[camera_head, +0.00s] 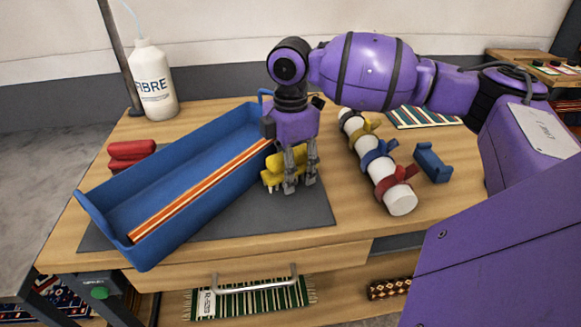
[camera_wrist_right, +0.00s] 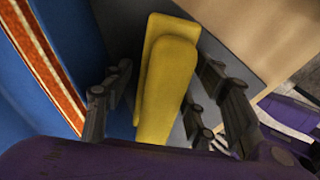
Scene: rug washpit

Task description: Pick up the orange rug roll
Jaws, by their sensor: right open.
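A long orange strip with white stripes (camera_head: 200,190) lies along the right inner side of a blue trough (camera_head: 110,236); it is the only orange rug-like thing I see. It also shows at the left of the right wrist view (camera_wrist_right: 45,55). My right gripper (camera_head: 301,186) is open, to the right of the trough and apart from the strip. Its fingers stand on either side of a yellow block-like piece (camera_wrist_right: 165,85), which shows partly hidden behind them in the head view (camera_head: 272,174). My left gripper is not in view.
A red piece (camera_head: 130,152) and a white bottle (camera_head: 153,80) are left of and behind the trough. A white roll with coloured straps (camera_head: 400,200) and a small blue holder (camera_head: 432,163) stand right. The grey mat's (camera_head: 300,217) front is clear.

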